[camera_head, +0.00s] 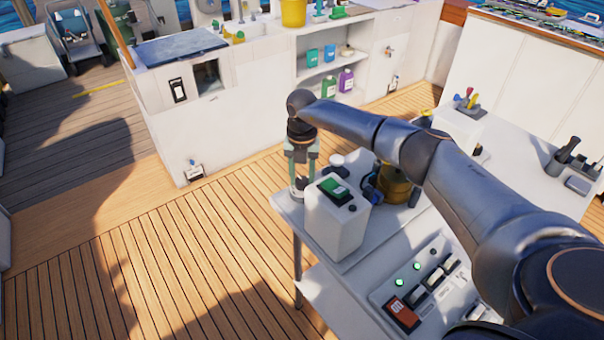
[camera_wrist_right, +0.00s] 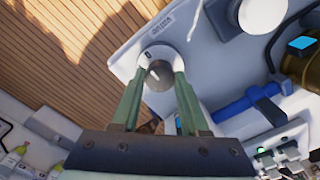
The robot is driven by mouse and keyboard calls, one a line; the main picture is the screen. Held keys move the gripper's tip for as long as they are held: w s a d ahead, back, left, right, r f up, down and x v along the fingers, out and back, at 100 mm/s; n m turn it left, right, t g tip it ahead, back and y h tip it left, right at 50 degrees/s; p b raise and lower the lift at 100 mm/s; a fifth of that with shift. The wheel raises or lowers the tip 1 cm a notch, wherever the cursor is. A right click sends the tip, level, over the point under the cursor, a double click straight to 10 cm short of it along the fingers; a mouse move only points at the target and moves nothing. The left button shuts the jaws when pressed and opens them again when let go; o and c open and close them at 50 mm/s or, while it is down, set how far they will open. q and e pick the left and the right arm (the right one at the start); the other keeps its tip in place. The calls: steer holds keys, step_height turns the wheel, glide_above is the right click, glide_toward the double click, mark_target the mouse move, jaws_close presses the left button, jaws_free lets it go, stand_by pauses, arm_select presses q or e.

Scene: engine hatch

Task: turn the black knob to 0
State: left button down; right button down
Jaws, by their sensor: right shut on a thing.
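The dark knob (camera_wrist_right: 159,82) sits on a round pale base at a corner of the white bench and carries a white pointer mark. In the wrist view the mark leans to the upper left, and a small dark 0-like mark (camera_wrist_right: 148,55) shows on the base above it. I cannot tell exactly whether they line up. My right gripper (camera_wrist_right: 160,76) is shut on the knob, with a green finger on either side. In the head view the right gripper (camera_head: 301,178) points down at the knob, which is mostly hidden between the fingers. My left gripper is not in view.
A white box with a green switch (camera_head: 335,188) stands close beside the gripper. A blue-handled valve (camera_wrist_right: 245,102) and a brass-coloured part (camera_head: 394,184) are nearby. A panel with a red switch (camera_head: 402,314) and green lights lies in front. Open deck (camera_head: 200,260) is left.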

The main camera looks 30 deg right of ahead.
mark_target(302, 179)
steer(key=shift+r, duration=0.1)
stand_by(0.4)
steer(key=shift+c, duration=2.1)
jaws_free()
step_height(302, 179, up, 12)
steer(key=shift+r, duration=0.2)
